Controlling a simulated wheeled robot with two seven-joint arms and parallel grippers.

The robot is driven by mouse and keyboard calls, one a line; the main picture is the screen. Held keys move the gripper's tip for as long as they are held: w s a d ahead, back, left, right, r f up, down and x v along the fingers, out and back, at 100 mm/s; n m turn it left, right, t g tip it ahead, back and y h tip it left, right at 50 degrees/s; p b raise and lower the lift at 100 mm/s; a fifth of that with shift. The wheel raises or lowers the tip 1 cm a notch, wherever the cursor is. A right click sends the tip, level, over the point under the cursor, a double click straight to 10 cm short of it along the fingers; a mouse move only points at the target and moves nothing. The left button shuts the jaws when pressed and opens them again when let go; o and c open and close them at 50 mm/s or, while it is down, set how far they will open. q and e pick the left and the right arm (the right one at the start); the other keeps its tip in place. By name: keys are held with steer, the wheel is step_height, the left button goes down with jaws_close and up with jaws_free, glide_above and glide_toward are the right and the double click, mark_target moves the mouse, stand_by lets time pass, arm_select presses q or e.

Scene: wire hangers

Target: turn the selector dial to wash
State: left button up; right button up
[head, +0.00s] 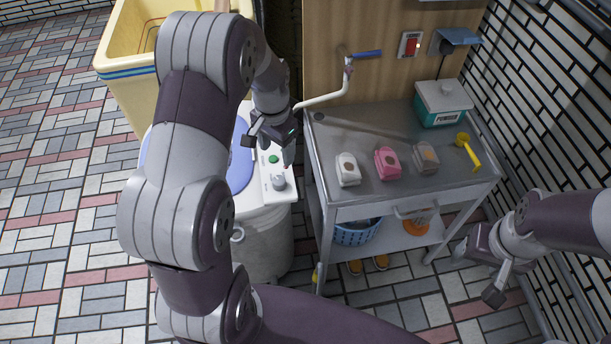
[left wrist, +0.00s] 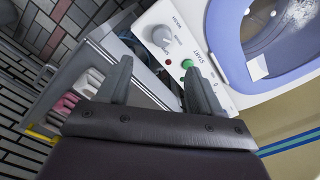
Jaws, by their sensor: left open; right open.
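The selector dial (head: 278,182) is a grey knob on the white control panel of the washing machine (head: 262,235). In the left wrist view the dial (left wrist: 160,36) sits near the top, beside lettering that reads WASH, with a green start button (left wrist: 187,63) below it. My left gripper (head: 272,143) is open and empty over the panel, near the green button and apart from the dial. In the left wrist view its two fingers (left wrist: 158,85) point toward the panel. My right gripper (head: 482,275) is open and empty to the right of the metal table.
A metal table (head: 330,135) stands right of the washer, with white, pink and grey packs, a yellow scoop (head: 468,150) and a teal powder box (head: 443,104). A yellow tub (head: 125,75) stands behind left. A blue-handled tap pipe (head: 330,97) rises near the left gripper.

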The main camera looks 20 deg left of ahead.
mark_target(278, 180)
arm_select(q)
steer(key=f, duration=0.8)
steer(key=f+b, duration=0.1)
steer(key=f, duration=0.3)
steer(key=shift+a, duration=0.25)
steer(key=c, duration=1.1)
